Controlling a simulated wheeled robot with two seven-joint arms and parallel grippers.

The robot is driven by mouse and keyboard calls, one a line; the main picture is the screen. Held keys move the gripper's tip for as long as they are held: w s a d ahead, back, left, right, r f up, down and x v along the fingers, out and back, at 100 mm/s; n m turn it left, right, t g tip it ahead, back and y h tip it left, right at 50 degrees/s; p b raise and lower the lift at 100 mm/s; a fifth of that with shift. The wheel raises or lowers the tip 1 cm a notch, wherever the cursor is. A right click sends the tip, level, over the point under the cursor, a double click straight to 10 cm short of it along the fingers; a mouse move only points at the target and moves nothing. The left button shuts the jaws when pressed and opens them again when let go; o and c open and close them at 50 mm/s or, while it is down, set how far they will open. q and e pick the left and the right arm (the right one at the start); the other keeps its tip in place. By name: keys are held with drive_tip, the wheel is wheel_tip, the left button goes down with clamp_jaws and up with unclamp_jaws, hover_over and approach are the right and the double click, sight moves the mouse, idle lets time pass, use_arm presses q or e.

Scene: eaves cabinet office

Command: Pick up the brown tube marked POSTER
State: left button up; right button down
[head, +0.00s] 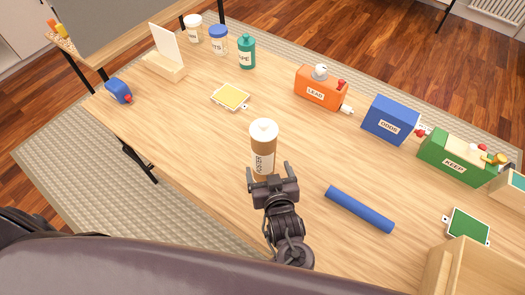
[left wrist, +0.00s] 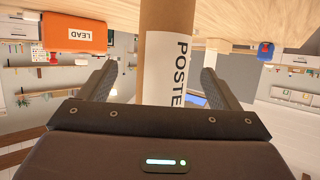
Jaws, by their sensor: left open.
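The brown tube marked POSTER (head: 264,140) stands upright on the wooden table, with a white cap and a white label. My left gripper (head: 272,178) is at the near side of the tube, low on it in the head view. In the left wrist view the tube (left wrist: 167,55) shows between the two open fingers (left wrist: 160,85), with a gap on each side. Its lower end is hidden by my gripper in the head view. My right gripper is not in view.
A blue cylinder (head: 359,209) lies right of my left gripper. Orange LEAD box (head: 320,88), blue box (head: 390,120) and green KEEP box (head: 456,158) line the far right. A yellow-topped card (head: 230,97) lies behind left. The table (head: 190,130) is clear left of the tube.

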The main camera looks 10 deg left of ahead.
sight(266, 168)
use_arm(q)
drive_tip(key=shift+p+x, duration=0.4)
drive_tip(key=shift+x, duration=0.65)
drive_tip(key=shift+w+a+f, duration=0.5)
drive_tip(key=shift+w, duration=0.1)
drive_tip(key=shift+p+x, duration=0.3)
drive_tip(key=shift+x, duration=0.85)
drive_tip(key=shift+s+d+f, duration=0.1)
drive_tip(key=shift+d+f, duration=0.05)
drive_tip(key=shift+f, duration=0.05)
drive_tip(key=c, duration=0.9)
drive_tip(key=shift+c, duration=1.1)
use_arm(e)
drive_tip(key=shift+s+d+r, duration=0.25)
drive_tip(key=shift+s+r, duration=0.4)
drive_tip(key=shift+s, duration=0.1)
